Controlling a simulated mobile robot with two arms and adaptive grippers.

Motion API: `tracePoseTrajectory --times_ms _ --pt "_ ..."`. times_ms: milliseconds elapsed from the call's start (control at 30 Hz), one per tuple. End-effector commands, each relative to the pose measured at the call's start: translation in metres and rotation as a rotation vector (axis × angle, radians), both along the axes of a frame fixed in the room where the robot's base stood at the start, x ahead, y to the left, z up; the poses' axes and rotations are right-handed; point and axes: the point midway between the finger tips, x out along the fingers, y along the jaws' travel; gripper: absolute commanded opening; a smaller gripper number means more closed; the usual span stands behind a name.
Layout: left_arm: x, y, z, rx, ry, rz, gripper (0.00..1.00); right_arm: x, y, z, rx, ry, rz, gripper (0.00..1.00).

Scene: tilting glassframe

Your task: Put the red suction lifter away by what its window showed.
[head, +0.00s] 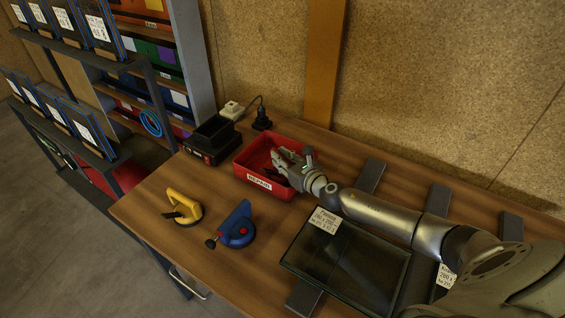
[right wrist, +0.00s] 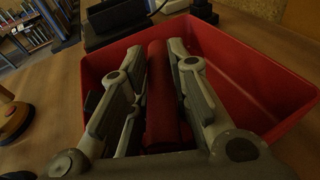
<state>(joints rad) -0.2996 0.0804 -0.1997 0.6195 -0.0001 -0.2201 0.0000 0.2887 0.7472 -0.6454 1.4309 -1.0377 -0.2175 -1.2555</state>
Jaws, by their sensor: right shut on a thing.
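My right gripper (head: 288,160) reaches into a red bin (head: 240,165) labelled REPAIR at the back of the workbench. In the right wrist view my right gripper (right wrist: 157,60) is shut on the red suction lifter (right wrist: 159,100), whose red handle shows between the fingers. The red bin's walls (right wrist: 260,75) surround the fingers there. The lifter's cup and window are hidden, and I cannot tell whether the lifter touches the bin floor. My left gripper is not in view.
A yellow lifter (head: 184,207) and a blue lifter (head: 237,228) lie on the bench (head: 165,245). A black charger-like box (head: 212,140) stands left of the bin. A labelled glass pane (head: 345,262) lies on dark strips under my arm. Shelving stands at left.

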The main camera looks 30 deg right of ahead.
Motion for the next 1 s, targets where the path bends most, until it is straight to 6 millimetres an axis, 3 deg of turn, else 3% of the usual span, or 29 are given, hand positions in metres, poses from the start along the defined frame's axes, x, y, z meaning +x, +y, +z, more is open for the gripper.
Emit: tracePoseTrajectory --times_ms 400,433,567,1000 --pt "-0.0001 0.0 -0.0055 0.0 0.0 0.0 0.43 0.001 -0.0007 -0.0044 0.001 -0.005 -0.001 0.0" --pt "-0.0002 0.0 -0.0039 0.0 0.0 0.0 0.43 0.0005 -0.0006 -0.0043 0.0 -0.002 -0.001 0.23" --pt "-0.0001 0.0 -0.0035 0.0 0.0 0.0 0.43 0.0003 -0.0005 -0.0041 0.0 -0.002 -0.001 0.39" --pt "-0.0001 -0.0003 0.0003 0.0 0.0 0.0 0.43 -0.0015 -0.001 -0.0002 -0.001 -0.001 -0.001 0.4"
